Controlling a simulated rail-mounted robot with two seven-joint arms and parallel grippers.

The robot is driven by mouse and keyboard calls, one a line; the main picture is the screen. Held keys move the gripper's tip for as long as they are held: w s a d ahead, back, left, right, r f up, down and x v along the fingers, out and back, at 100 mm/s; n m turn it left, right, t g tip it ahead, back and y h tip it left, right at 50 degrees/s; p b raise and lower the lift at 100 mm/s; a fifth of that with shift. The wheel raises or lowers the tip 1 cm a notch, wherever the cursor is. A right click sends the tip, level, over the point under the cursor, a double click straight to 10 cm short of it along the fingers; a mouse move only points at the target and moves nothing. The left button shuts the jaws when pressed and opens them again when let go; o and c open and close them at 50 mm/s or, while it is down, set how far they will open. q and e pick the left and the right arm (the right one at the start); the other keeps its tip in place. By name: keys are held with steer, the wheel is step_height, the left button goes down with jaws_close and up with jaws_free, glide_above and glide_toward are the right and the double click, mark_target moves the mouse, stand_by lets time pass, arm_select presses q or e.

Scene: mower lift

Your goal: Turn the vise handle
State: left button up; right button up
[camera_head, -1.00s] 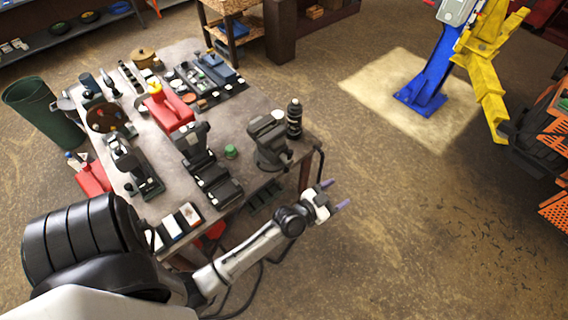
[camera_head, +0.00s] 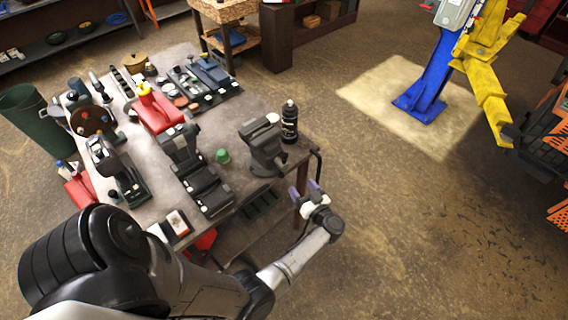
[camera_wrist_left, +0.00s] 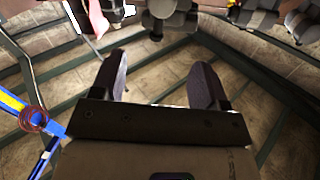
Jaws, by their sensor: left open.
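The grey vise (camera_head: 263,148) stands at the right front corner of the workbench (camera_head: 232,150). Its handle is too small to tell clearly in the head view; the screw end (camera_head: 282,159) faces the bench's right edge. My left gripper (camera_head: 304,187) is open and empty, off the bench edge, below and to the right of the vise and apart from it. In the left wrist view its two dark fingers (camera_wrist_left: 158,78) stand apart with nothing between them. My right gripper is not in view.
A black bottle (camera_head: 289,122) stands just behind the vise. A green round piece (camera_head: 223,156) and dark machine tools (camera_head: 182,150) stand to its left. A dark hose hangs at the bench's right corner. The floor right of the bench is clear.

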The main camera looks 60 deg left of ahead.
mark_target(285, 163)
arm_select(q)
steer(key=a+b, duration=0.3)
steer(key=a, duration=0.8)
steer(key=shift+a+f, duration=0.1)
steer(key=shift+a, duration=0.95)
steer(key=c, duration=0.9)
